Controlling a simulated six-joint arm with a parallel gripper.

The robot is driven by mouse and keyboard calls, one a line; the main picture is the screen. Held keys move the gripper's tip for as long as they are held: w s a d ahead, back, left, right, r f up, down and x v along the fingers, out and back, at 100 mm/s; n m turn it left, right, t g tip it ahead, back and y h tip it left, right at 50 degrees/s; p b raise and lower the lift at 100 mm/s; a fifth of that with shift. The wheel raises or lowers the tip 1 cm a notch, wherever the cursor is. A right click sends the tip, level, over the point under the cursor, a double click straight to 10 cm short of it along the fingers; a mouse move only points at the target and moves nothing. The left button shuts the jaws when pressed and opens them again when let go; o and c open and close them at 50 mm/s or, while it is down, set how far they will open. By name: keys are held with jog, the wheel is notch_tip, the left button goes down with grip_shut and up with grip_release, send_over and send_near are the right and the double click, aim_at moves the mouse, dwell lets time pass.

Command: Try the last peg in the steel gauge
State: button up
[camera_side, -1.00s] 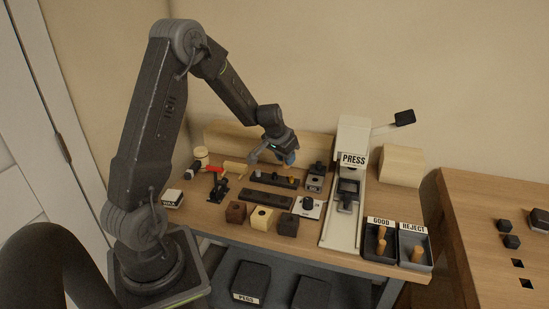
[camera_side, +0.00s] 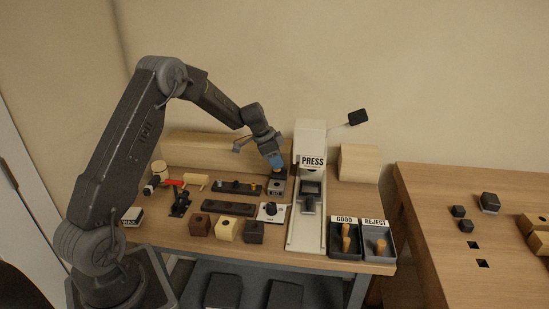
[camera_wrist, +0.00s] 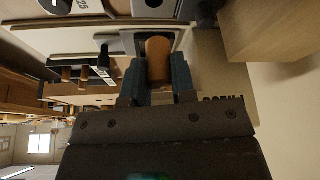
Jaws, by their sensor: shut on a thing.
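My gripper (camera_side: 275,165) is shut on an orange-brown peg (camera_wrist: 158,58), held between its blue fingers in the wrist view. In the side view the gripper is just above the steel gauge (camera_side: 276,189), a small grey block left of the press. The fingers hide the peg in the side view, and I cannot tell whether its tip touches the gauge. Wooden pegs stand in the GOOD tray (camera_side: 333,247), and one stands in the REJECT tray (camera_side: 391,253).
The white press (camera_side: 310,140) stands close on the right. A dark rack (camera_side: 232,187) lies to the left. Dark, pale and brown blocks (camera_side: 227,230) line the front.

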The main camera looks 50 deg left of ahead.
jog(key=shift+f, duration=2.35)
jog(key=shift+f, duration=0.65)
jog(key=shift+r, duration=0.15)
jog(key=shift+r, duration=2.5)
